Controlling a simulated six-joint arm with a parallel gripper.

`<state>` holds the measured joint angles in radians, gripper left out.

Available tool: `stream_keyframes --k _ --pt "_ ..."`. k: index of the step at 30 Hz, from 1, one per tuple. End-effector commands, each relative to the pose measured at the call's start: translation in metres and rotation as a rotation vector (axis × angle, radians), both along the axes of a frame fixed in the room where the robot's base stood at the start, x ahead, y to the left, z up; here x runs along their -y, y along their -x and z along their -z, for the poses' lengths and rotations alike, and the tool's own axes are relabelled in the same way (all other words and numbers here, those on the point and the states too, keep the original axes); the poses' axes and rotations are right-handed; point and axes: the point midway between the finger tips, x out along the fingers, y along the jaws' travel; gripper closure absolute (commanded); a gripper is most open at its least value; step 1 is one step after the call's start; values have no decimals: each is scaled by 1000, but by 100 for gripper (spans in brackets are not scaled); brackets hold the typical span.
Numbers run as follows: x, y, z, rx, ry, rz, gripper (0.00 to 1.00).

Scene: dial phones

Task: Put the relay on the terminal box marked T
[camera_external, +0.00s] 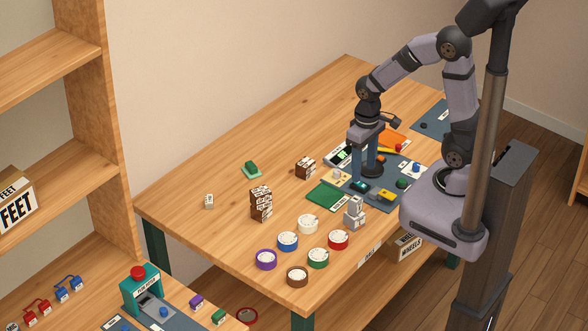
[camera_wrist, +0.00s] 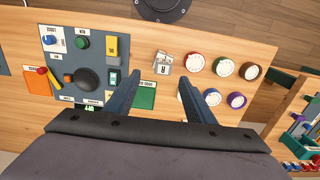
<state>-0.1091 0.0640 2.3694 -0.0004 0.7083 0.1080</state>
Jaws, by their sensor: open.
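My gripper (camera_external: 363,172) hangs over the grey work mat on the table, fingers pointing down, open and empty. In the wrist view, the fingers (camera_wrist: 160,87) stand apart with the green mat between them. A small teal part (camera_external: 360,187), perhaps the relay, lies on the grey mat close below the fingers; it also shows left of them in the wrist view (camera_wrist: 113,77). A yellow part (camera_external: 386,195) lies beside it. A pale grey lettered block stack (camera_external: 355,213) stands near the front edge, also beyond the fingers in the wrist view (camera_wrist: 162,64). I cannot read a T.
Several coloured round dials (camera_external: 308,224) stand along the front. Brown labelled blocks (camera_external: 261,204) are stacked at the left, with another brown group (camera_external: 306,168) behind. A black round knob (camera_wrist: 85,80) stands on the mat. The table's back left is clear.

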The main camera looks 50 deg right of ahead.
Motion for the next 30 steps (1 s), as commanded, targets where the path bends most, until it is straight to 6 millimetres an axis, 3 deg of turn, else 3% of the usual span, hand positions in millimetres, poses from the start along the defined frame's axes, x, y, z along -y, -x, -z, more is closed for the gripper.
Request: stream_keyframes --k 6,9,30 --pt "24 41 -7 3 1 4 51" --pt "29 52 -7 2 1 2 51" --pt "30 56 -7 0 1 -1 51"
